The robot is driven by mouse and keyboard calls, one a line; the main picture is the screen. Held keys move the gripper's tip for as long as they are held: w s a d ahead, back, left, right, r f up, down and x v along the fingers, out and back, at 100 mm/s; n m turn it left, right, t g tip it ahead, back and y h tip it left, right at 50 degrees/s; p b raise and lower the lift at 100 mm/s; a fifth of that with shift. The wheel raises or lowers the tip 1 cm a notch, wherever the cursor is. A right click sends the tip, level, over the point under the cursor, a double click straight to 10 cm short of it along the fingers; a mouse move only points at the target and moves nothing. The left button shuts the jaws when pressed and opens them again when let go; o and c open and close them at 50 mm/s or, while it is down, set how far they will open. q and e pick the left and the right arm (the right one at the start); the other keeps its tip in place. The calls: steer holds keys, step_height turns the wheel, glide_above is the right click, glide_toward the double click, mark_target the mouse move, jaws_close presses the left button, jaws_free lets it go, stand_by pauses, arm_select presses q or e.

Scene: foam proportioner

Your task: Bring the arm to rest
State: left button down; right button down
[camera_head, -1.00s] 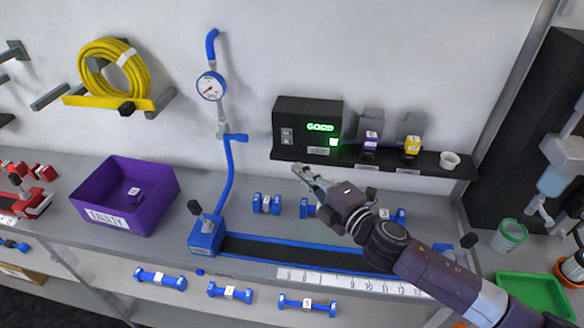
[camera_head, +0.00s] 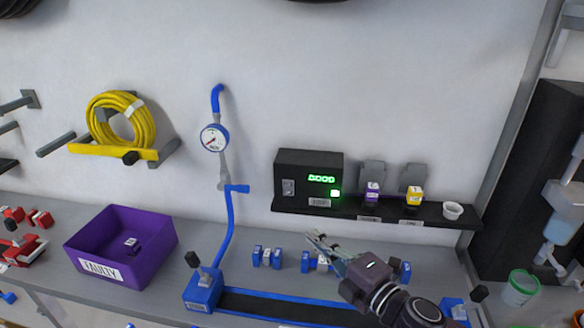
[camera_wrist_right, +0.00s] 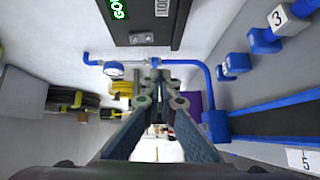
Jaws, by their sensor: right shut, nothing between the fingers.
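My right gripper (camera_head: 316,243) is over the back of the bench, with its arm coming in from the lower right. Its fingers are together and hold nothing. In the right wrist view the closed fingers (camera_wrist_right: 160,92) point toward the gauge and the wall. The gripper partly hides the small blue pieces behind it and part of the blue-edged black track (camera_head: 262,306). My left gripper does not show.
A purple FAULTY bin (camera_head: 122,247) holds a small dark item. A black box (camera_head: 308,172) with a green lit display stands on a black shelf (camera_head: 345,209). A blue pipe with a gauge (camera_head: 214,138) rises at the bench's back. A green cup (camera_head: 521,287) stands at right.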

steer(key=s+d+f+m+g+h, duration=0.1)
steer(key=s+d+f+m+h, duration=0.1)
steer(key=s+f+m, duration=0.1)
steer(key=s+d+f+m+g+h, duration=0.1)
steer(key=s+d+f+m+h, duration=0.2)
steer(key=f+m, duration=0.3)
steer(key=s+d+f+m+g+h, duration=0.2)
steer(key=s+f+m+h, duration=0.1)
steer(key=m, duration=0.3)
steer(key=shift+s+d+f, duration=0.25)
steer(key=shift+s+f, duration=0.45)
steer(key=shift+s, duration=0.1)
steer(key=s+d+f+m+g, duration=0.1)
steer(key=s+f+m+g, duration=0.3)
steer(key=s, duration=0.6)
steer(key=s+d+f+m+g, duration=0.2)
steer(key=s+f+m+g, duration=0.15)
steer(key=s+f, duration=0.45)
steer(key=s+f+n+g, duration=0.1)
steer(key=s+f, duration=0.1)
steer(key=f, duration=1)
steer(key=s+f, duration=0.2)
steer(key=f, duration=1.1)
steer(key=s+d+f+g, duration=0.1)
steer(key=s+d+f, duration=0.1)
steer(key=s+f, duration=1.3)
steer(key=shift+s+d+h+b, duration=0.3)
steer(key=shift+s+b, duration=0.1)
steer(key=shift+s, duration=0.35)
